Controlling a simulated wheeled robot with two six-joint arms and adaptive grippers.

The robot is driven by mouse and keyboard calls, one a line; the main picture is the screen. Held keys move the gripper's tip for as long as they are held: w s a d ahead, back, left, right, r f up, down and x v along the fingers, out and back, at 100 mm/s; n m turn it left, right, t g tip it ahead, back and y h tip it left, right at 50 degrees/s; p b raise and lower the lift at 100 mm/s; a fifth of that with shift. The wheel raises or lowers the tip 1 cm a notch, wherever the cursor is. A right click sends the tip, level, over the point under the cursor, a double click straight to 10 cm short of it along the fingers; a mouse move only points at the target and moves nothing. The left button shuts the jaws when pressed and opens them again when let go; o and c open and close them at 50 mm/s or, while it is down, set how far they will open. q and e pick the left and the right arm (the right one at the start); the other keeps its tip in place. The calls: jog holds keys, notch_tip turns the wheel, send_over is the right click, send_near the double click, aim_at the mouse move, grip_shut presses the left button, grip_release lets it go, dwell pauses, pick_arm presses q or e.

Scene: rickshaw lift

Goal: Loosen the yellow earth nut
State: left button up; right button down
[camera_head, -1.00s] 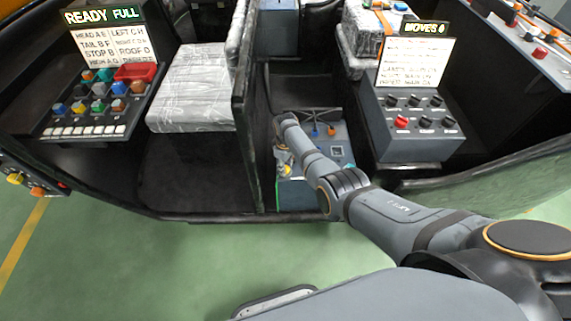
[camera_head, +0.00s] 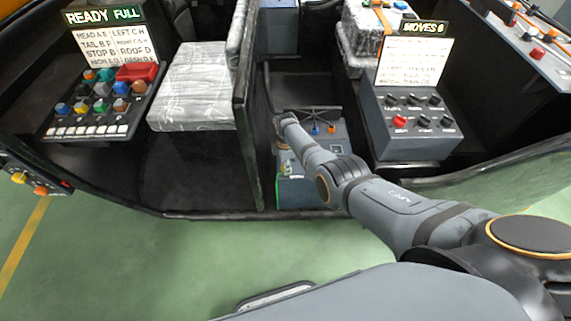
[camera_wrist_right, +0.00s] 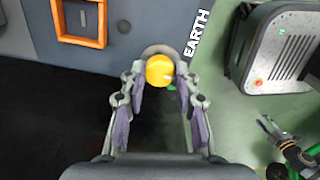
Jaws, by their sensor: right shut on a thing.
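The yellow earth nut (camera_wrist_right: 159,70) shows in the right wrist view as a round yellow knob beside the white word EARTH (camera_wrist_right: 196,38). My right gripper (camera_wrist_right: 159,82) has its two fingers on either side of the nut and is shut on it, at the edge of a grey panel. In the head view my right arm reaches down to the grey floor box (camera_head: 335,150) between the seats, and the arm hides most of the gripper and the nut. My left gripper is in neither current view.
A console marked MOVES 6 (camera_head: 412,120) with black knobs and one red knob stands right of my arm. A partition (camera_head: 241,120) rises on the left. In the wrist view, an orange frame (camera_wrist_right: 80,40) lies upper left and a grey unit (camera_wrist_right: 275,60) right.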

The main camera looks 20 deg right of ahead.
jog(key=shift+n, duration=0.5)
jog(key=c, duration=1)
grip_release()
notch_tip(320, 180, up, 12)
